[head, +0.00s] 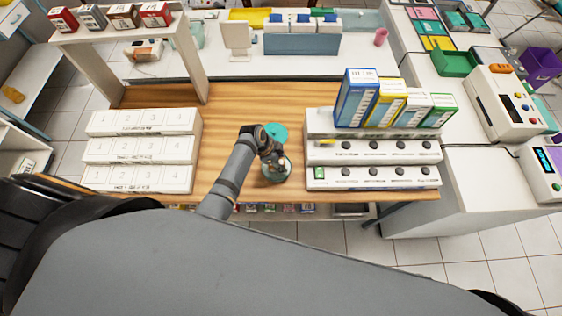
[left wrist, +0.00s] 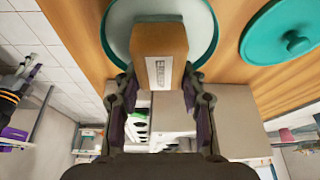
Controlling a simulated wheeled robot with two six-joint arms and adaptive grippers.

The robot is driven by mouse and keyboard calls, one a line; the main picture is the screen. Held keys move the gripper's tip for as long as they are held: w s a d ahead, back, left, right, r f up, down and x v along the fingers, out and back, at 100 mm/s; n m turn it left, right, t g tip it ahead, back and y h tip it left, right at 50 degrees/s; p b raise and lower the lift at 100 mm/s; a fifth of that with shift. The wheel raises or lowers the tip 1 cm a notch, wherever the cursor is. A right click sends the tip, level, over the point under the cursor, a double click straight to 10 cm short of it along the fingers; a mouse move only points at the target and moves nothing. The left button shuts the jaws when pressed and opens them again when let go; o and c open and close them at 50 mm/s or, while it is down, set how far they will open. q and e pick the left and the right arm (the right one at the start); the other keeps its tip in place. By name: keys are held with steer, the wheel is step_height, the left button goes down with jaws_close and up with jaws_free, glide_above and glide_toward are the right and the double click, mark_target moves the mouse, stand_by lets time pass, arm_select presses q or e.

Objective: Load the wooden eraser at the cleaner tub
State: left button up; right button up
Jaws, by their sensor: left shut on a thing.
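My left gripper (head: 274,160) is over the cleaner tub (head: 275,178) in the head view and covers part of it. The left wrist view shows this gripper (left wrist: 160,88) shut on the wooden eraser (left wrist: 160,45), a tan block with a small white label. The eraser lies across the mouth of the tub (left wrist: 119,22), which is round with a pale inside and teal rim. I cannot tell how far the eraser reaches into it. The teal lid (head: 277,131) lies off the tub, on the table behind it, and shows in the wrist view (left wrist: 285,35).
White numbered boxes (head: 140,150) stand left on the wooden table (head: 240,98). White racks with dark knobs (head: 373,178) stand close right of the tub, with blue, yellow and green boxes (head: 357,97) above them. A shelf (head: 120,30) stands back left. Bare wood lies behind the lid.

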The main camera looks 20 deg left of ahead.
mark_target(281, 162)
arm_select(q)
steer(key=shift+r+p, duration=1.35)
steer(key=shift+r, duration=0.05)
steer(key=shift+r+b, duration=0.15)
steer(key=shift+b, duration=0.15)
steer(key=shift+r, duration=1.9)
